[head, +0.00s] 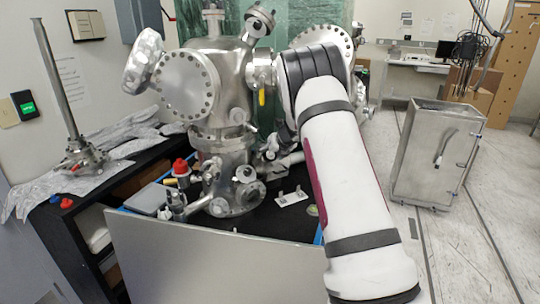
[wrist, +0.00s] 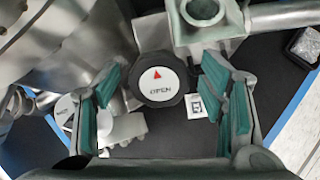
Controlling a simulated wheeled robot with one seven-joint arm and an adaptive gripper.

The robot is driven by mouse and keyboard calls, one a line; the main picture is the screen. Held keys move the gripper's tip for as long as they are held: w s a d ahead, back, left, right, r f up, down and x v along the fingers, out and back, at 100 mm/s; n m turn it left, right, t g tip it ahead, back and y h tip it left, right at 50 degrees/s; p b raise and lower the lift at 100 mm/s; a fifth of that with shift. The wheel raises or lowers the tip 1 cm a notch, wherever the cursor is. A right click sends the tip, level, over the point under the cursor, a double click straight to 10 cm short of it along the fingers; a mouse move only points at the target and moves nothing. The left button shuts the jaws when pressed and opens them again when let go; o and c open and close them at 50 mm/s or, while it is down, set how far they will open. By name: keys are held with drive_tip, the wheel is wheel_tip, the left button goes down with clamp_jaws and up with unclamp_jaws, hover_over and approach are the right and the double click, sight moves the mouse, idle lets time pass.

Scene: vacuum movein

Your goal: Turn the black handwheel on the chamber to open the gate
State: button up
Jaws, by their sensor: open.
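The black handwheel (wrist: 143,96) shows in the wrist view, a dark knob with a white face, a red arrow pointing up in the picture and the word OPEN. My gripper (wrist: 163,72) is open, with teal-padded fingers to the left and right of the handwheel. Gaps show between the pads and its rim, and nothing is held. How far the fingertips are above the wheel I cannot tell. In the head view the steel chamber (head: 224,100) stands on the black bench, and my arm reaches to its right side. The handwheel cannot be made out there.
Chamber tubes and flanges crowd the left of the wrist view, and a metal fitting (wrist: 205,30) sits just above the handwheel. A small white labelled piece (wrist: 196,106) lies at its right. In the head view, a steel cabinet (head: 432,155) stands on the floor at right.

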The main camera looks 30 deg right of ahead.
drive_tip(key=shift+w+f, duration=0.3)
drive_tip(key=c, duration=1.2)
drive_tip(key=shift+o, duration=0.2)
